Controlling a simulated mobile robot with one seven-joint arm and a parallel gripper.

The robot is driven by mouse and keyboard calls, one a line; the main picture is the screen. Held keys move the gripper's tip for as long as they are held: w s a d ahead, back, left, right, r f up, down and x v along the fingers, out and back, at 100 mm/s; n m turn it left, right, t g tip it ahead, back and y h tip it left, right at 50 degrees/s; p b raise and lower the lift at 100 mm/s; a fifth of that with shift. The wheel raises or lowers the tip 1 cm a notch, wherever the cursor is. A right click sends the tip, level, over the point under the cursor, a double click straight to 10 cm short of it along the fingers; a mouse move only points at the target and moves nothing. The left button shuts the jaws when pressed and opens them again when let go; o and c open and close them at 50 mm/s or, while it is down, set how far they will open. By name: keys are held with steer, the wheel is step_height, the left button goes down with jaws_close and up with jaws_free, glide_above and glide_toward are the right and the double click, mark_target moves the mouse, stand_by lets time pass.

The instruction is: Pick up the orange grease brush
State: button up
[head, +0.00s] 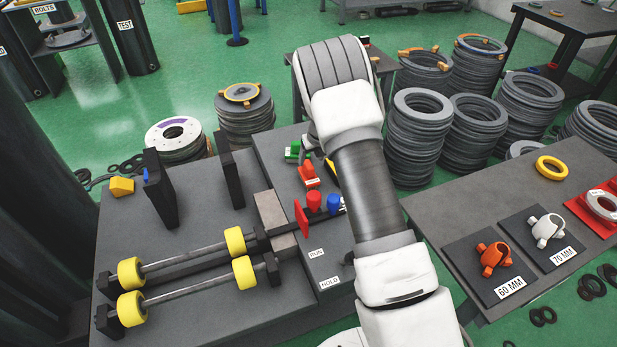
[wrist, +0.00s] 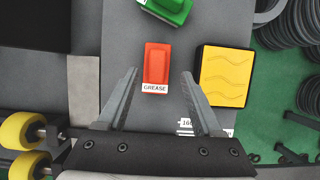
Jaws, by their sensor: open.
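The orange grease brush (wrist: 157,60) lies on the grey bench top in the wrist view, with a white GREASE label at its near end. It also shows in the head view (head: 309,178), just left of my arm. My gripper (wrist: 158,76) is open and empty. Its two fingers point toward the brush, one on each side of its near end in the picture, with a gap on both sides. I cannot tell the height between fingertips and brush. In the head view my arm hides most of the gripper.
A green brush (wrist: 167,8) lies just beyond the orange one. A yellow pad with wavy lines (wrist: 225,76) sits close to the right finger. In the head view, a red plate (head: 301,217) and red and blue pieces stand near the brush. Yellow rollers (head: 131,272) occupy the bench's left.

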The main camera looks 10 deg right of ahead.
mark_target(308, 164)
steer(key=b+x, duration=0.1)
steer(key=x, duration=0.1)
steer(key=b+x, duration=0.1)
steer(key=x, duration=0.2)
steer(key=shift+s+a, duration=0.2)
steer(key=shift+a, duration=0.05)
jaws_close()
